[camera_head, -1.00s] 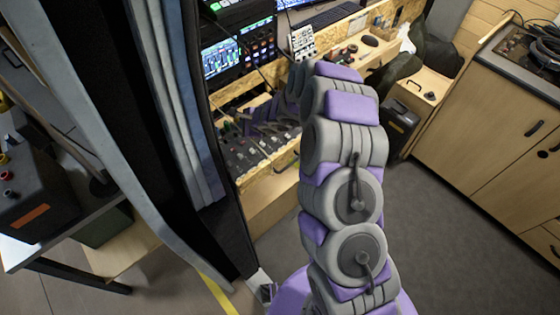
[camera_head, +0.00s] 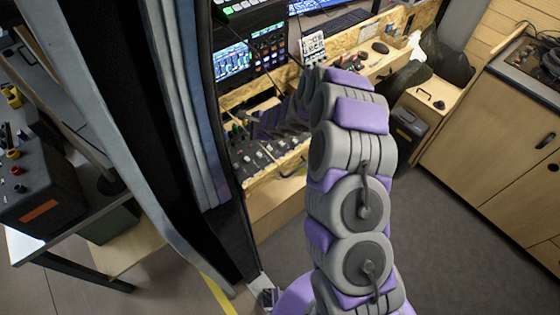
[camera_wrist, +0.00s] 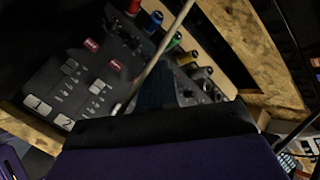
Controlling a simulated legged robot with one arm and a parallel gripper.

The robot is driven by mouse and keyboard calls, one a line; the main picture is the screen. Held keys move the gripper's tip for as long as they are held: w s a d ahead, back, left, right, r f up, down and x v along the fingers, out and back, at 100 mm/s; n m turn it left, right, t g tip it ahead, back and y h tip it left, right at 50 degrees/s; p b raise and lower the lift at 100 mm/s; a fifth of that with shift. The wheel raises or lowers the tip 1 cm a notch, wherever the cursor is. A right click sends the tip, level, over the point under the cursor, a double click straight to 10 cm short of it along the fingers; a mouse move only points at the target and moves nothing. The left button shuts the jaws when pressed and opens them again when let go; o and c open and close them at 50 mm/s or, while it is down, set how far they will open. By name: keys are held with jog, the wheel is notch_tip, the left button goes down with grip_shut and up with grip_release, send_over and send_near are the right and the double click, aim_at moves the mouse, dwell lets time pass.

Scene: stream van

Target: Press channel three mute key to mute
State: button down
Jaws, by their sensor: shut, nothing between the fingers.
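The mixer (camera_head: 262,157) sits in the wooden desk behind my arm in the head view. In the wrist view its dark panel (camera_wrist: 60,80) shows tilted, with white number plates 1 (camera_wrist: 37,103) and 2 (camera_wrist: 64,122), pale keys above them and red labels. The channel three plate and its mute key are not visible; my gripper covers the panel to the right of plate 2. My gripper (camera_wrist: 157,92) is shut and empty, low over the mixer. Its dark body fills the bottom of the wrist view. Whether its tip touches the panel cannot be told.
Coloured plugs (camera_wrist: 152,22) stand along the mixer's back edge. A thin pale cable or rod (camera_wrist: 160,55) crosses in front of the panel. A rack with screens (camera_head: 233,62) stands behind. A dark post (camera_head: 150,110) is close on the left. Floor (camera_head: 440,220) at right is clear.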

aim_at(253, 146)
jog(key=shift+w+d+r+n+g+y+p, duration=0.1)
jog(key=shift+r+n+g+y+p, duration=0.5)
jog(key=shift+n+g, duration=0.7)
jog(key=shift+w+d+r+n+g+y+p, duration=0.1)
jog(key=shift+r+n+g+y+p, duration=0.45)
jog(key=shift+n, duration=1.15)
jog(key=shift+r+g, duration=0.15)
jog(key=shift+g, duration=0.1)
jog(key=shift+f+b, duration=2.8)
jog(key=shift+f, duration=1.5)
jog(key=shift+f+b, duration=0.3)
jog(key=shift+f, duration=0.05)
